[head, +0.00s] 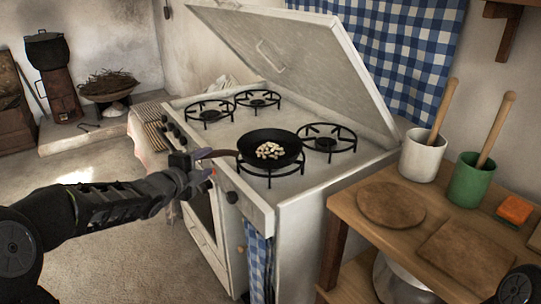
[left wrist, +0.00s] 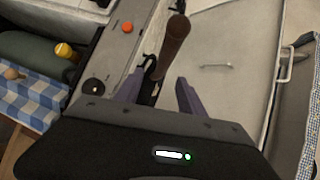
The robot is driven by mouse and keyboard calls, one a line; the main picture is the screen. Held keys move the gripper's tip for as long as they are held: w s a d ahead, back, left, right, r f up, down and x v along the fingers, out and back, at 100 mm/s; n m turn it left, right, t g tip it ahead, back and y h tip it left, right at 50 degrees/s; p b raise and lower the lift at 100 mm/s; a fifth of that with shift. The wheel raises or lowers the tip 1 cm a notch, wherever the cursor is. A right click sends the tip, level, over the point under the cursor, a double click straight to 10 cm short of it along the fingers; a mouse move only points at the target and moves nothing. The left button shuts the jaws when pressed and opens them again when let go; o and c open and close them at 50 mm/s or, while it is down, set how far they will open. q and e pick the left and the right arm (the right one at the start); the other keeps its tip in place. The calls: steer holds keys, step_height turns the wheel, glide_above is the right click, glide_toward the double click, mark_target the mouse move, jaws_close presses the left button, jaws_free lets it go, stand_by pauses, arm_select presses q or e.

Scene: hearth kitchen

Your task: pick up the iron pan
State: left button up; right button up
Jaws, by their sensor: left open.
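The black iron pan (head: 284,140) sits on the front right burner of the white stove in the head view, with pale chunks of food in it. Its brown handle (head: 222,153) points left over the stove's front edge. My left gripper (head: 203,180) is at the stove front, close to the handle's free end. In the left wrist view the brown handle (left wrist: 173,45) lies beyond and partly between the two spread fingers of the left gripper (left wrist: 157,85). The jaws are open and I cannot tell whether they touch the handle. My right gripper is not in view.
The stove's lid (head: 300,65) stands raised behind the burners. The other burners are empty. A wooden side table (head: 350,205) at right holds a white crock (head: 422,157), a green crock (head: 471,182) and boards. Black knobs line the stove front near my left gripper. Open floor lies left.

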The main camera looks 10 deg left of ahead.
mark_target(214, 155)
arm_select(q)
steer(key=shift+s, duration=0.1)
steer(key=x, duration=0.2)
steer(key=shift+w+f, duration=0.1)
steer(key=shift+w, duration=0.2)
steer(key=x, duration=0.5)
steer(key=shift+w+a+p, duration=0.1)
steer(key=shift+w+p, duration=0.1)
steer(key=shift+p, duration=0.15)
stand_by(0.5)
jaws_close()
